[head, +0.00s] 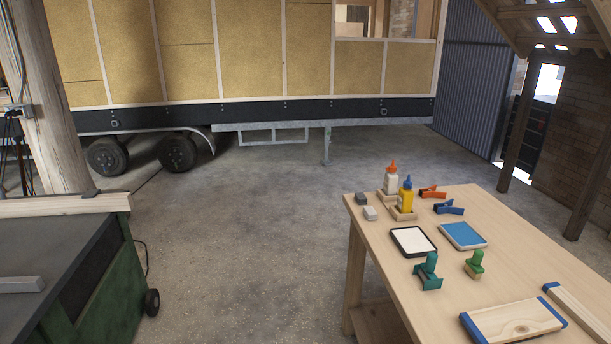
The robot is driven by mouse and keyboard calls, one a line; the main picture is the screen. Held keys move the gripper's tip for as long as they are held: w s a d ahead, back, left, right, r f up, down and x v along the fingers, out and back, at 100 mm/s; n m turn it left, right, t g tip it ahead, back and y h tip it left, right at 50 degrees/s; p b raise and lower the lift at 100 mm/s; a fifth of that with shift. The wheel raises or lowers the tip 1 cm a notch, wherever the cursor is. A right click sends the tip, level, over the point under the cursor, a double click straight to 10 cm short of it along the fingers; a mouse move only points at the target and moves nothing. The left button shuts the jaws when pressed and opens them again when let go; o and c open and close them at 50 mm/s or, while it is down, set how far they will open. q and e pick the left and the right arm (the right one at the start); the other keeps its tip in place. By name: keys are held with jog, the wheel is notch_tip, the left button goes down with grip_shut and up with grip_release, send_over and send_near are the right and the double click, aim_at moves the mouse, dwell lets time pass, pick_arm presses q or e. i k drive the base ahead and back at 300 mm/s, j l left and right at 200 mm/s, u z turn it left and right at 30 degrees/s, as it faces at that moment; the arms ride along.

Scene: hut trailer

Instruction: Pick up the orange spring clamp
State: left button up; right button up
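The orange spring clamp (433,192) lies on the light wooden table (520,237), near its far edge. A blue spring clamp (449,208) lies just in front of it, a little to the right. Two glue bottles stand to its left, one white with an orange cap (391,180) and one yellow with a blue cap (406,196). The orange clamp looks unobstructed from above. Neither of my grippers shows in the head view.
A wooden board (512,321) is at the front. A green bench (95,290) stands left; concrete floor between is clear.

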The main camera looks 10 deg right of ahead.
aim_at(433, 188)
jog(key=i+j, duration=0.1)
jog(key=i, duration=0.4)
jog(key=i+j, duration=0.1)
jog(key=i, duration=0.4)
jog(key=i+j+z, duration=0.1)
jog(key=i, duration=0.4)
jog(key=i+z, duration=0.1)
jog(key=i, duration=1.95)
jog(key=i+z, duration=0.25)
jog(key=i, duration=0.2)
jog(key=i+z, duration=0.25)
jog(key=i, duration=0.15)
jog(key=i+j+z, duration=0.25)
jog(key=i, duration=0.2)
jog(key=i+j+z, duration=0.25)
jog(key=i, duration=0.15)
jog(key=i+l+z, duration=0.25)
jog(key=z, duration=0.2)
jog(key=i+l+z, duration=0.15)
jog(key=i+z, duration=0.6)
jog(key=z, duration=0.15)
jog(key=i+j+z, duration=0.1)
jog(key=i+z, duration=0.35)
jog(key=i, duration=1.8)
jog(key=i+z, duration=0.2)
jog(key=z, duration=1.8)
